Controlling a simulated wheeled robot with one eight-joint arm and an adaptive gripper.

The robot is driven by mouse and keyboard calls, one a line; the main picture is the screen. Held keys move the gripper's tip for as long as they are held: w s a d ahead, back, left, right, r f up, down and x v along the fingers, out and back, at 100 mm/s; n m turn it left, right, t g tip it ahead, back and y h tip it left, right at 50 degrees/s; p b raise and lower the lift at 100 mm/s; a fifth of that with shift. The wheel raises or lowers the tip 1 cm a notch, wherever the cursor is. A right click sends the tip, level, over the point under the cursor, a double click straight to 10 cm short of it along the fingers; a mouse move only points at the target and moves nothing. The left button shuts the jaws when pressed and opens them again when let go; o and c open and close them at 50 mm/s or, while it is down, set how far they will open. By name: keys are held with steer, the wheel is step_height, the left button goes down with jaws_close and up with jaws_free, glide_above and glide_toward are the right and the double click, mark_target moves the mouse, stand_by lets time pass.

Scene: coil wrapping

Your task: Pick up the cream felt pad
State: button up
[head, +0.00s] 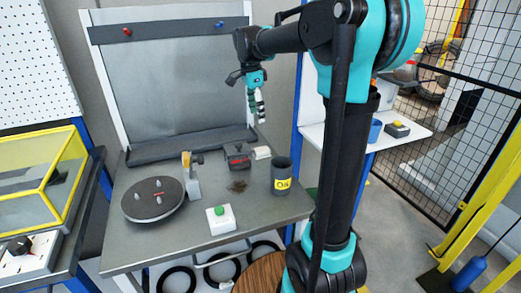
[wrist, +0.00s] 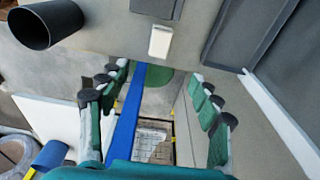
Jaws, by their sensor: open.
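The cream felt pad (head: 262,152) is a small pale block lying on the grey workbench (head: 150,245), toward its back right, beside a dark grey box. In the wrist view the pad (wrist: 160,41) shows whole, near the top centre, beyond the fingertips. My gripper (head: 258,112) hangs fingers-down above the back right of the bench, above the pad and apart from it. In the wrist view my gripper (wrist: 160,82) has its two fingers spread wide, with nothing between them.
The dark box (head: 237,157) stands left of the pad. The dark cup labelled Oil (head: 282,178) stands in front. A round turntable (head: 153,199), a grey bracket (head: 192,180) and a white box with a green button (head: 221,219) are further left. A grey back panel (head: 175,80) rises behind.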

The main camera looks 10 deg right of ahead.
mark_target(261, 149)
steer(key=f, duration=0.5)
steer(key=d+f, duration=0.1)
steer(key=f, duration=1)
steer(key=shift+w+d+f, duration=0.15)
steer(key=shift+w+d, duration=0.05)
steer(key=shift+d, duration=0.15)
steer(key=c, duration=1.3)
steer(key=shift+r, duration=0.2)
step_height(261, 149, up, 20)
steer(key=shift+f, duration=0.15)
